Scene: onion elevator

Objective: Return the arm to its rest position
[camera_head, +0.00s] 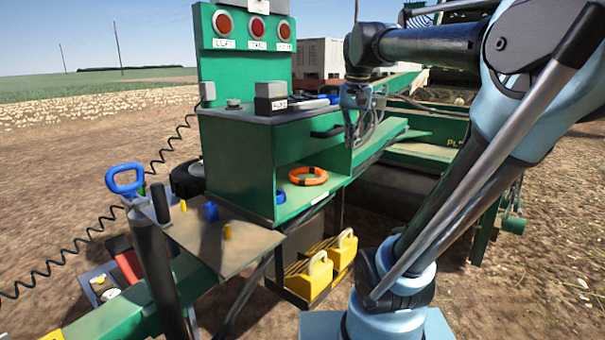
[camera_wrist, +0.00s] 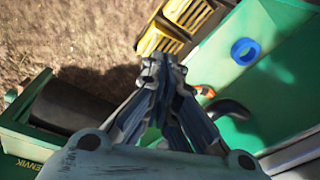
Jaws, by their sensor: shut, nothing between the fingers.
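My arm reaches from the lower right of the head view up and over toward the green cabinet. My gripper (camera_head: 362,138) hangs pointing down in front of the cabinet's right part, close to its front. In the wrist view my gripper's fingertips (camera_wrist: 152,68) are together, with nothing held between them. The green cabinet (camera_head: 234,158) has an open shelf with an orange and black ring (camera_head: 308,176) and a small blue ring (camera_head: 281,196). The blue ring also shows in the wrist view (camera_wrist: 245,51), with the orange ring partly hidden behind a finger.
A black handle (camera_head: 327,132) juts from the cabinet front beside my gripper. Yellow blocks (camera_head: 307,279) with handles sit on a low rack. A panel with red lamps (camera_head: 257,42) rises behind the worktop. Green machinery (camera_head: 420,160) lies to the right. Open soil shows in front at right.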

